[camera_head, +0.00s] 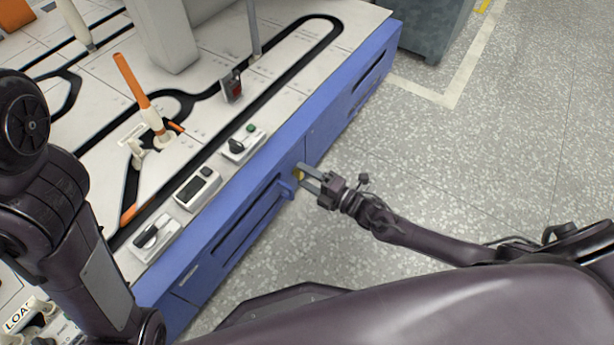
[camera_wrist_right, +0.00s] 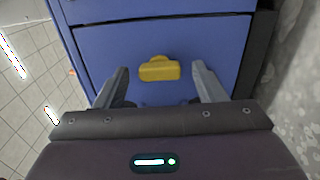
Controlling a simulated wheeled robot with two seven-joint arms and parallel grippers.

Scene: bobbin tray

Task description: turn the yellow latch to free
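The yellow latch (camera_wrist_right: 160,70) sits on the blue front panel of the cabinet; in the right wrist view its wide bar lies level, with a small knob on top. In the head view only a small part of the latch (camera_head: 298,174) shows, between the fingers. My right gripper (camera_wrist_right: 158,82) is open, with one finger on each side of the latch and a clear gap to both. It also shows in the head view (camera_head: 303,178), close to the cabinet front. My left arm shows at the left of the head view, but its gripper is out of view.
The blue cabinet (camera_head: 325,128) carries a white work top (camera_head: 215,128) with black tracks, an orange-tipped post (camera_head: 133,80) and small switch boxes (camera_head: 243,143). The grey floor (camera_head: 480,150) to the right is free.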

